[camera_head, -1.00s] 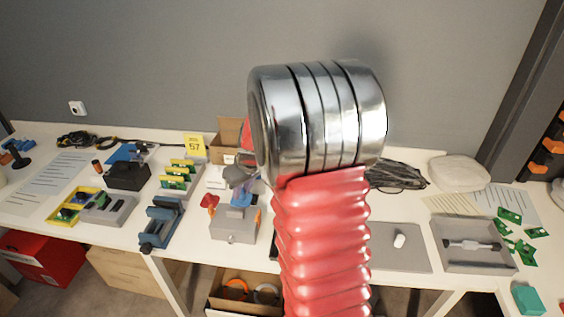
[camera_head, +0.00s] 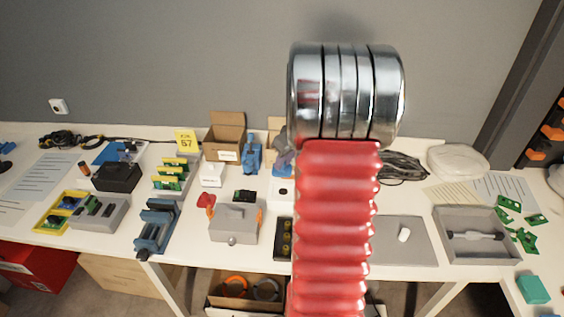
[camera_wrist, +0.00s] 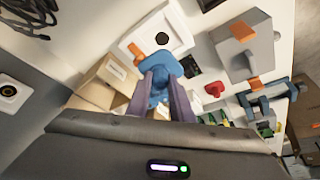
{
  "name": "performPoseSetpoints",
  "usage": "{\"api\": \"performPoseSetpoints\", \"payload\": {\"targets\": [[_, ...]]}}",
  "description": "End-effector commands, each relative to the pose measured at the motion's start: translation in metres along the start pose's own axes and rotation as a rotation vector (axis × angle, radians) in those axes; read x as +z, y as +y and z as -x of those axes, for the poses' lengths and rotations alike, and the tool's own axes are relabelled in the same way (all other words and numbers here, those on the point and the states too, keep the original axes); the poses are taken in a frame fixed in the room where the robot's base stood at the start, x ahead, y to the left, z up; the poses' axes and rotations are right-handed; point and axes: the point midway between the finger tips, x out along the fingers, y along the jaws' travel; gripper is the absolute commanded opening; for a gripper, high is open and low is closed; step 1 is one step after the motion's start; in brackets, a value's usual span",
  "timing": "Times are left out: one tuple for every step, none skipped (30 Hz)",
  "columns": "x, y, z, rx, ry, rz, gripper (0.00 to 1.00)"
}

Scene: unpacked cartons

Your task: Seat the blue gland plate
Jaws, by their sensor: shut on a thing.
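The blue gland plate (camera_wrist: 158,64) is between the two purple-grey fingers of my gripper (camera_wrist: 163,78) in the wrist view. My gripper is shut on it. Just beyond it in the wrist view is a white housing (camera_wrist: 142,34) with a round dark opening and an orange part at one side. The plate looks apart from the opening, but the gap is hard to judge. In the head view the white housing (camera_head: 281,191) shows partly beside my red arm, which hides the plate and most of my gripper.
A grey box with orange clips (camera_head: 233,222) and a blue vise (camera_head: 155,230) stand to the left. Open cardboard boxes (camera_head: 224,134) and a blue fixture (camera_head: 252,156) stand behind. A grey mat (camera_head: 400,240) and grey tray (camera_head: 476,254) lie right.

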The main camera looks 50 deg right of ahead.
Motion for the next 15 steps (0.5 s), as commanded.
{"api": "performPoseSetpoints", "payload": {"targets": [[0.001, 0.002, 0.001, 0.002, 0.000, -0.004, 0.00], [0.002, 0.002, 0.001, 0.002, 0.000, -0.005, 0.00], [0.002, 0.003, 0.001, 0.003, 0.000, -0.007, 0.00], [0.003, 0.003, 0.001, 0.003, 0.000, -0.008, 0.00], [0.003, 0.004, 0.000, 0.003, 0.000, -0.008, 0.00], [0.004, 0.004, -0.001, 0.003, 0.000, -0.009, 0.00], [0.004, 0.004, -0.002, 0.003, 0.000, -0.009, 0.00], [0.005, 0.004, -0.003, 0.003, -0.001, -0.010, 0.00], [0.006, 0.004, -0.004, 0.003, -0.001, -0.010, 0.00], [0.006, 0.004, -0.006, 0.003, -0.001, -0.010, 0.00], [0.007, 0.004, -0.007, 0.003, -0.001, -0.010, 0.00], [0.008, 0.004, -0.009, 0.003, -0.001, -0.011, 0.00], [0.009, 0.004, -0.011, 0.003, -0.001, -0.011, 0.00], [0.010, 0.004, -0.013, 0.003, -0.001, -0.011, 0.00], [0.011, 0.004, -0.016, 0.003, -0.001, -0.011, 0.00]]}}
